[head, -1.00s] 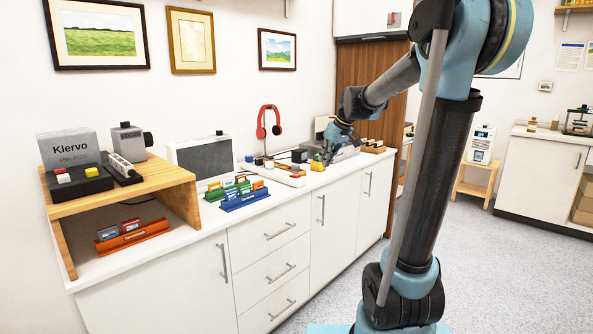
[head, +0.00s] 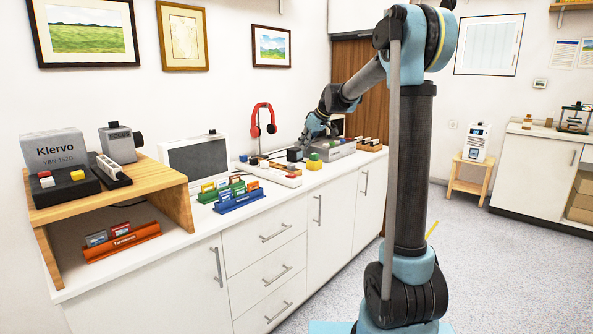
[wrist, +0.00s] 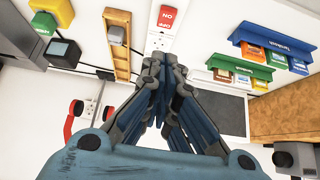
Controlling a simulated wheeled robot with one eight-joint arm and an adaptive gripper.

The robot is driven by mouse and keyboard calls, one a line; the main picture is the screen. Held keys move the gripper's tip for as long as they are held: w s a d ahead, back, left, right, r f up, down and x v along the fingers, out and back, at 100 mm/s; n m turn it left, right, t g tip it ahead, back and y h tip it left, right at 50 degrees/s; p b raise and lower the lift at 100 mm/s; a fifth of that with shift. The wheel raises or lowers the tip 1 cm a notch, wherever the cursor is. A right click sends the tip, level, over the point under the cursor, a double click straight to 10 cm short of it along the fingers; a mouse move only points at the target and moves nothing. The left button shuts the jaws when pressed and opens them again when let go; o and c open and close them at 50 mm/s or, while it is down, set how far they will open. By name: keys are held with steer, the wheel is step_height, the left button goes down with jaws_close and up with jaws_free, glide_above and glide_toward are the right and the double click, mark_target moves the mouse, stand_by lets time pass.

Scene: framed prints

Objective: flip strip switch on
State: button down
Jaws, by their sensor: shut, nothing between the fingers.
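The white power strip (wrist: 161,42) shows at the top middle of the wrist view, with socket holes visible. Its red switch (wrist: 167,17) carries ON and OFF lettering that reads upside down. My gripper (wrist: 158,62) is shut and empty, its fingertips pointing toward the strip just below the switch in that view. I cannot tell how high it is above the strip or whether it touches. In the head view my gripper (head: 303,145) is over the far part of the counter, near the black cube.
Red headphones (head: 263,121) hang on a stand behind. A black cube (head: 294,155), a green and yellow block (head: 315,161) and a grey device (head: 337,150) stand close by. Blue (head: 239,202) and green card racks are nearer, beside a wooden shelf (head: 178,178).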

steer(key=shift+a, duration=0.2)
glide_above(294, 175)
steer(key=f, duration=0.7)
steer(key=shift+w+a+f, duration=0.15)
steer(key=shift+w+f, duration=0.15)
steer(key=shift+w, duration=0.1)
step_height(294, 175, down, 3)
steer(key=shift+f, duration=0.1)
steer(key=shift+s+f, duration=0.15)
steer(key=shift+f, duration=0.5)
